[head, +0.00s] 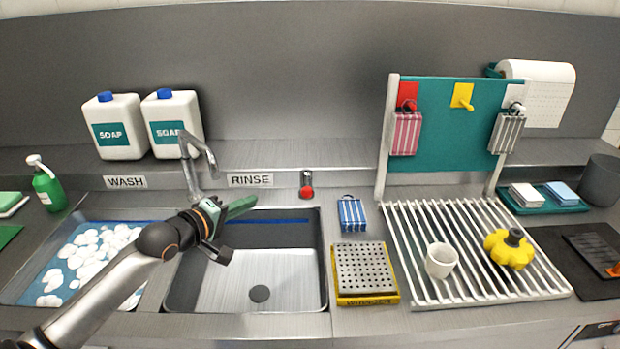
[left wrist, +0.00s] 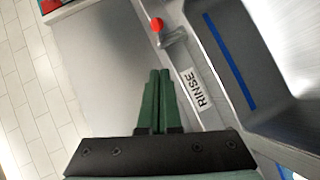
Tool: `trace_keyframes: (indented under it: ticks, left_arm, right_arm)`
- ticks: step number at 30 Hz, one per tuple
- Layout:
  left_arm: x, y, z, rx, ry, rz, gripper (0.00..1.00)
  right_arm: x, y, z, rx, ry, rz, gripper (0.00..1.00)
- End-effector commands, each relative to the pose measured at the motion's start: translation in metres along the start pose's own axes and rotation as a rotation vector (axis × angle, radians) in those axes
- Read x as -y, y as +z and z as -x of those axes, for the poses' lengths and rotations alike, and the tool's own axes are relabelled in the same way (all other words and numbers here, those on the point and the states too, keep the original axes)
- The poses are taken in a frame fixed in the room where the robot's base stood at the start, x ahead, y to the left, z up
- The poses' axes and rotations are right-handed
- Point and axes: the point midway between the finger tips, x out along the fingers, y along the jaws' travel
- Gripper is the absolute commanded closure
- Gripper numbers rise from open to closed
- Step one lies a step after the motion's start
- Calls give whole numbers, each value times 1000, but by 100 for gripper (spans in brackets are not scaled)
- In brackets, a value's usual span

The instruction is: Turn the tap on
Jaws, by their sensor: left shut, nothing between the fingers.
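The tap's curved metal spout (head: 196,160) rises behind the divider between the two sinks. A red-ended control (head: 306,190) stands on the back ledge right of the RINSE label; it looks like the tap's handle. In the left wrist view the red knob (left wrist: 157,24) sits on a metal stem, beyond my fingertips and apart from them. My left gripper (head: 252,202) is over the back left part of the rinse sink, left of the red control. Its green fingers (left wrist: 158,75) are shut together with nothing between them. My right gripper is not in view.
The rinse sink (head: 215,292) is empty. The wash sink (head: 30,285) at left holds foam on blue water. A striped blue packet (head: 352,216) and a drying rack (head: 420,285) are to the right.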

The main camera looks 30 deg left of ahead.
Motion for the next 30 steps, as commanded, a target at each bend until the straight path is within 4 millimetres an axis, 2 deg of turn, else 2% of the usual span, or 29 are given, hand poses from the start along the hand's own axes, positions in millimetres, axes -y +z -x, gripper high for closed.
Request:
trace_keyframes:
  ticks: [17, 23, 30]
  left_arm:
    - [0, 0, -3, 0, 0, 0, 100]
    - [-1, 0, -22, -1, 2, -1, 100]
    - [-1, -1, -56, -1, 1, -1, 100]
  right_arm:
    - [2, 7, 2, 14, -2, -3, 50]
    - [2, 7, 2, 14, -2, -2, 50]
    - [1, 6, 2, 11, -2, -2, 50]
